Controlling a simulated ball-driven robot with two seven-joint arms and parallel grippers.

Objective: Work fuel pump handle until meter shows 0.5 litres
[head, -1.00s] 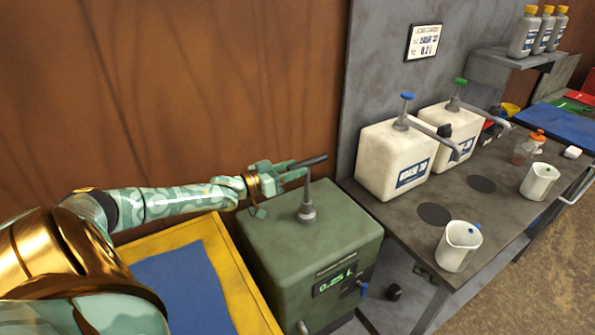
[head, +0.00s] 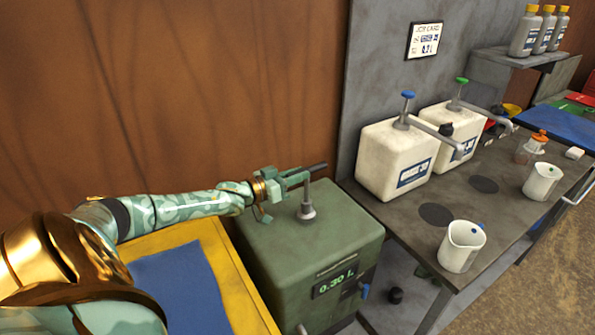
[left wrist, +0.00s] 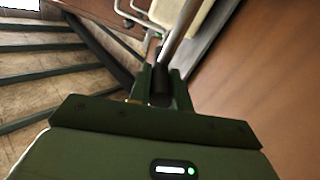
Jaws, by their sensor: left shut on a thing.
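The green fuel pump (head: 300,245) is a box with a grey post on top and a dark-gripped handle (head: 319,167) at the post's upper end. The lit meter (head: 334,285) on its front face reads 0.30 L. My left gripper (head: 296,178) is shut on the handle above the pump. The left wrist view shows the dark grip (left wrist: 160,82) between the two fingers. My right gripper is in neither view.
A yellow-rimmed tray (head: 238,270) with a blue mat lies left of the pump. To the right, a grey bench (head: 400,225) holds two white pump canisters (head: 395,160) and two white jugs (head: 461,246). A job card (head: 424,40) hangs on the grey panel behind.

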